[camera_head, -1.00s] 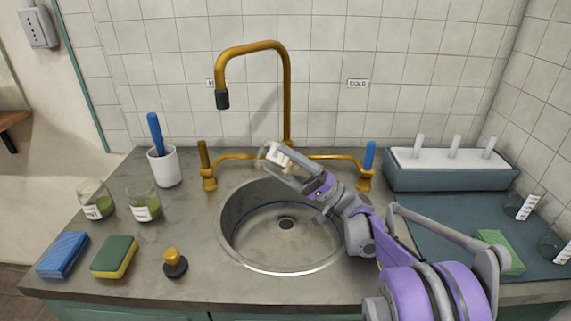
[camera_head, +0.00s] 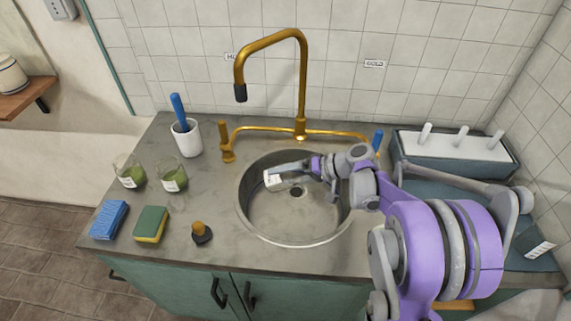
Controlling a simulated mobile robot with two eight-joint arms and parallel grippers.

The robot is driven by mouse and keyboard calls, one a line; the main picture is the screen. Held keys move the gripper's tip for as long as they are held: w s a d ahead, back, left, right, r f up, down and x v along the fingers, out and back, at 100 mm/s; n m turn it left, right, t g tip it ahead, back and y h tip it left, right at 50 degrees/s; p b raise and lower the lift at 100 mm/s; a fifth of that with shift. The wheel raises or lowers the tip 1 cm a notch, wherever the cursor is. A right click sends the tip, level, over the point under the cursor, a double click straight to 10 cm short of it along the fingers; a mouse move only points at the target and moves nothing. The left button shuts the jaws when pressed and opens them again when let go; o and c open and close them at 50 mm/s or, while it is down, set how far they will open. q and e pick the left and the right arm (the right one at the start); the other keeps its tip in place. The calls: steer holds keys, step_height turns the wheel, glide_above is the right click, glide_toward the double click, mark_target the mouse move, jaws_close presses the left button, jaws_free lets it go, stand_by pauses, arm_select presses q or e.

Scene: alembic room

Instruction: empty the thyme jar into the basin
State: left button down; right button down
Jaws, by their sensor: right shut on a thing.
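My right gripper (camera_head: 300,174) is shut on a small clear glass jar (camera_head: 273,179) with a white label. The label is too small to read, so I cannot confirm it is the thyme jar. The jar lies tipped on its side over the round steel basin (camera_head: 256,212), left of the gripper. I cannot tell whether anything is left inside the jar. No green contents show on the basin floor around the drain. My left gripper is not in view.
A brass faucet (camera_head: 302,85) arches behind the basin. Two labelled glasses with green contents (camera_head: 130,176) (camera_head: 173,178), a white cup (camera_head: 187,141), a blue sponge (camera_head: 109,220), a green-yellow sponge (camera_head: 151,224) and a plug (camera_head: 201,234) stand left. A rack (camera_head: 455,155) is at right.

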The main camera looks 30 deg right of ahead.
steer(key=g+h+p, duration=0.1)
steer(key=r+h+p, duration=0.1)
steer(key=h+p, duration=0.1)
steer(key=shift+w+a+r+g, duration=0.1)
steer(key=shift+w+r+g, duration=0.1)
steer(key=shift+g, duration=0.2)
steer(key=shift+a+n+g+h+p, duration=0.1)
steer(key=shift+n+g+h+p, duration=0.2)
steer(key=shift+g+h+p, duration=0.35)
steer(key=g+h, duration=0.2)
steer(key=h, duration=0.1)
steer(key=shift+s+r+g+h, duration=0.15)
steer(key=shift+g+h, duration=0.4)
steer(key=shift+h, duration=0.7)
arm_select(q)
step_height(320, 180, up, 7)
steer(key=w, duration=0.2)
arm_select(e)
steer(key=shift+d, duration=0.2)
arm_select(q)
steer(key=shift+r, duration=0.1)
